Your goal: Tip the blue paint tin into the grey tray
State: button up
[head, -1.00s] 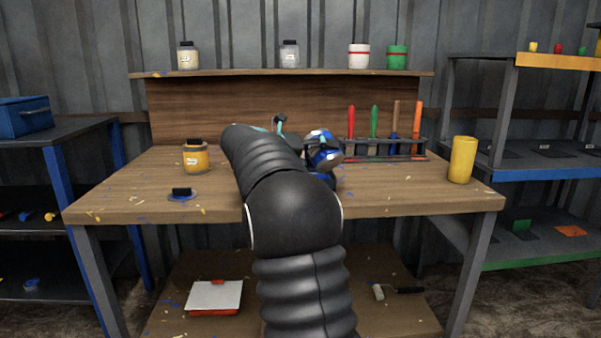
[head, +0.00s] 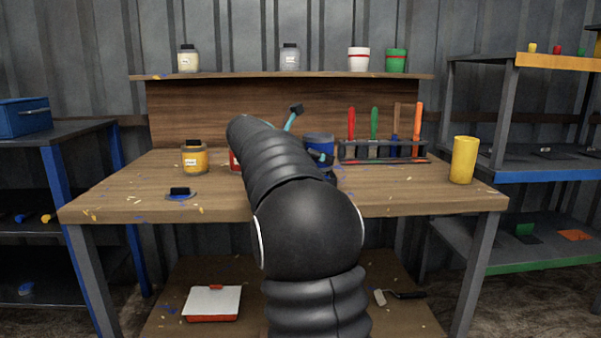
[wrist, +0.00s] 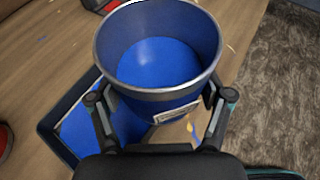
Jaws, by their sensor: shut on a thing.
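The blue paint tin (wrist: 150,101) is open at the top in the wrist view, with blue paint on its inside bottom. My gripper (wrist: 158,94) is shut on it, one finger at each side. In the head view the tin (head: 319,143) stands about upright behind my arm, in front of the tool rack. The grey tray (wrist: 62,106) shows in the wrist view below and to the left of the tin, partly hidden by it and by a finger. Blue paint covers the visible tray floor. My arm hides most of the tray in the head view.
A tool rack (head: 385,152) stands just right of the tin. A yellow cup (head: 464,160) stands at the bench's right, a yellow jar (head: 195,158) at the left. A red thing (head: 234,160) is partly hidden by my arm. The front right of the bench (head: 410,200) is clear.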

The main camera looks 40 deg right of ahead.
jog(key=shift+r+p, duration=1.3)
jog(key=shift+r, duration=1.15)
jog(key=s+a+r, duration=0.5)
jog(key=s+r, duration=0.4)
jog(key=r, duration=0.1)
jog(key=s+a+r, duration=0.6)
jog(key=s+r, duration=0.4)
jog(key=shift+a, duration=0.25)
